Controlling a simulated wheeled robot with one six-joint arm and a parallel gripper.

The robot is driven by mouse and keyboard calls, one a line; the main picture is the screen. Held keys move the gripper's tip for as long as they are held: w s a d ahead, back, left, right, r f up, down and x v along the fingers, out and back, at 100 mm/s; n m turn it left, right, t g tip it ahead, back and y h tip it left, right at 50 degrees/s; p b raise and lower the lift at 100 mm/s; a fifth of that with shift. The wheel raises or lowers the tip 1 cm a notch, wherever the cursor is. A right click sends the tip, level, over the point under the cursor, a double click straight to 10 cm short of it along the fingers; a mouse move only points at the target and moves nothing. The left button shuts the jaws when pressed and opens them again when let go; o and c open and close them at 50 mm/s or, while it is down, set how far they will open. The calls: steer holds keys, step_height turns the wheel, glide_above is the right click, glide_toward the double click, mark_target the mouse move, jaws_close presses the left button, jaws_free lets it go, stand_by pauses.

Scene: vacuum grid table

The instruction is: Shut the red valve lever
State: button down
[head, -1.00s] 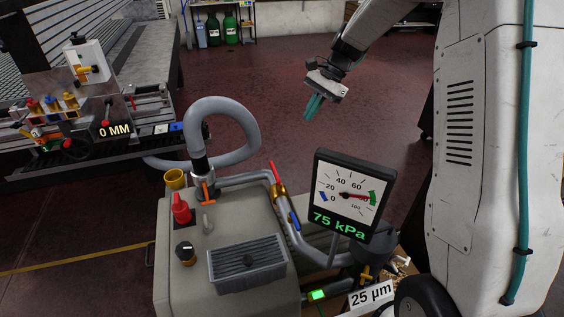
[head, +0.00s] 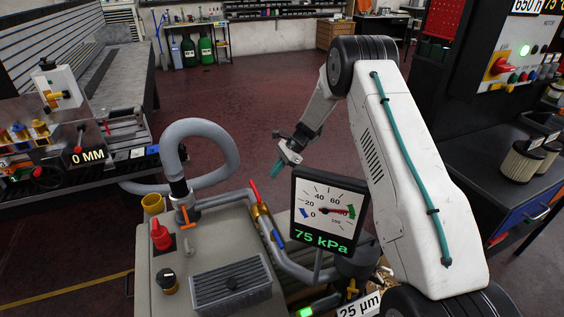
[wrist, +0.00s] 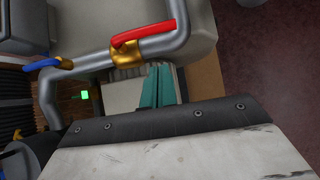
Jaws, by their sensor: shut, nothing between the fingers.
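The red valve lever (head: 255,191) sits on a brass valve body (head: 263,213) in the grey pipe beside the pump box. In the wrist view the red lever (wrist: 145,34) lies roughly in line with the pipe, above the brass body (wrist: 126,53). My gripper (head: 276,169) is just behind and to the right of the lever in the head view, apart from it. Its teal fingers (wrist: 158,85) are shut and empty, and in the wrist view they point toward the pipe just below the valve. The fingers overlap nothing of the lever.
A gauge (head: 328,212) reading 75 kPa stands right of the valve, close to my arm. A blue lever (head: 277,238) sits lower on the same pipe. A grey hose (head: 225,150) loops up left of the valve. Open floor (head: 270,100) lies behind.

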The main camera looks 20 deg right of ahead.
mark_target(255, 192)
steer(key=a+f, duration=0.2)
steer(key=a, duration=0.3)
steer(key=shift+a+f, duration=0.25)
steer(key=shift+f, duration=0.05)
steer(key=shift+d, duration=0.1)
